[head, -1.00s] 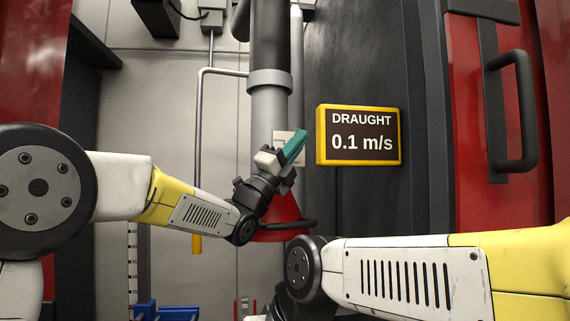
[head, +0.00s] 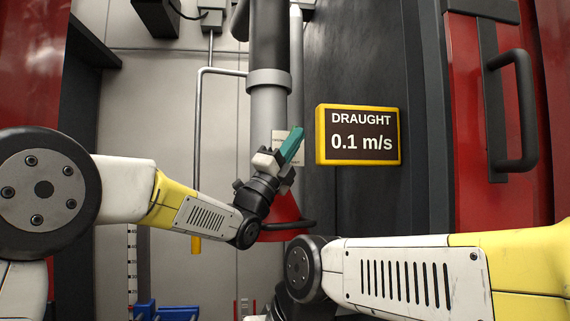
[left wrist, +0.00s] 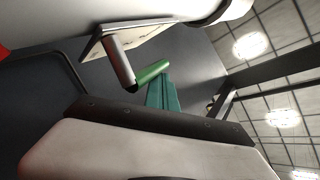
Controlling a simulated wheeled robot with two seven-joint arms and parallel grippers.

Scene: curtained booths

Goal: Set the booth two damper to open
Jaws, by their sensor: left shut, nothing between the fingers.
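My left gripper (head: 291,146) is raised in front of the grey duct, its teal fingers shut and empty, pointing up and right. Behind it is a pale plate (head: 281,135), mostly covered by the gripper in the head view. The left wrist view shows a pale plate (left wrist: 128,40) with a grey-brown cylinder (left wrist: 118,62) standing out from it and a green bar (left wrist: 152,71) at its end. The teal fingers (left wrist: 160,92) are close to the green bar; I cannot tell whether they touch. No marking showing the damper's setting is legible. My right gripper's fingers are not visible.
A yellow-framed sign (head: 358,134) reads "DRAUGHT 0.1 m/s". A red hood (head: 284,208) hangs under the duct (head: 268,100). A pull rod with a yellow end (head: 196,243) is to the left. A red door with a dark handle (head: 522,110) is at right. My right forearm crosses the lower right.

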